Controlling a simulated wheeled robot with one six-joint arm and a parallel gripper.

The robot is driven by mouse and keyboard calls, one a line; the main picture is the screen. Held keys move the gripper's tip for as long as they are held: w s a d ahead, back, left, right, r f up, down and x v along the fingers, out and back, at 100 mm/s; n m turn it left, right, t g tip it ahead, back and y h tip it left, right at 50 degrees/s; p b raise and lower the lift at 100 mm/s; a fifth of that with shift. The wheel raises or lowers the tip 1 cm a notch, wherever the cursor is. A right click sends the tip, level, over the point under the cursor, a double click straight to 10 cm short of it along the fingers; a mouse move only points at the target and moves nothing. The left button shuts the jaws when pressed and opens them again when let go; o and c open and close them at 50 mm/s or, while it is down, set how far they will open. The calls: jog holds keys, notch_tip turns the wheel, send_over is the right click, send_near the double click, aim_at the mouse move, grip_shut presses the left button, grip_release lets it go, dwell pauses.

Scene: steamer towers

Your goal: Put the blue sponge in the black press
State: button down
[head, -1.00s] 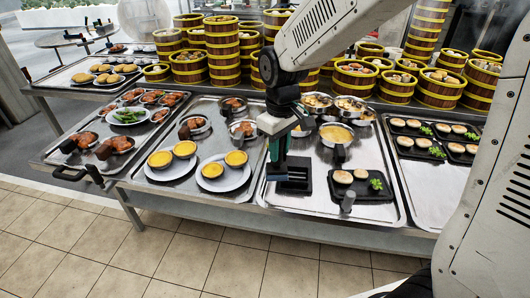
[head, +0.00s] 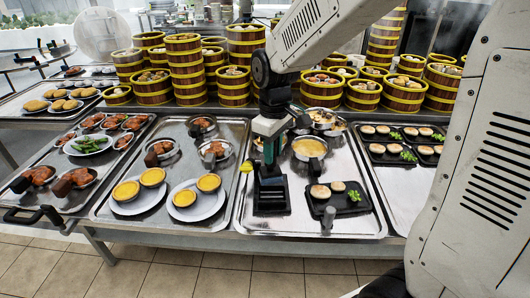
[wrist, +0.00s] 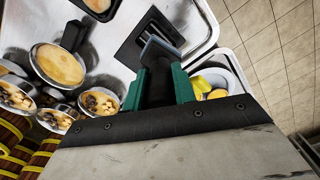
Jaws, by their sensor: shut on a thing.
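The black press (head: 271,208) stands on the front left of the middle metal tray. In the wrist view its dark square frame (wrist: 133,50) shows just beyond the fingertips. My gripper (head: 268,155) points down directly above the press, very close to its top. In the wrist view my gripper's green fingers (wrist: 165,78) are shut on a grey-blue block, which looks like the blue sponge (wrist: 160,52). The sponge's far end overlaps the press opening in that view. I cannot tell whether it touches the press.
A black plate (head: 340,200) with buns and garnish is right of the press. A pan of yellow soup (head: 309,148) stands behind it. Yellow tarts on white plates (head: 198,202) are to the left. Bamboo steamer towers (head: 184,70) line the back. A small yellow thing (head: 246,166) shows beside my gripper.

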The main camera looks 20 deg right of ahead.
aim_at(275, 168)
jog(key=shift+w+d+r, duration=0.15)
jog(key=shift+w+d, duration=0.15)
jog(key=shift+d, duration=0.05)
jog(key=shift+d, duration=0.1)
jog(key=shift+f, duration=3.9)
jog(key=shift+f, duration=0.5)
jog(key=c, duration=1.1)
grip_release()
jog(key=shift+o, duration=0.2)
notch_tip(275, 168, up, 8)
jog(key=shift+f, duration=0.1)
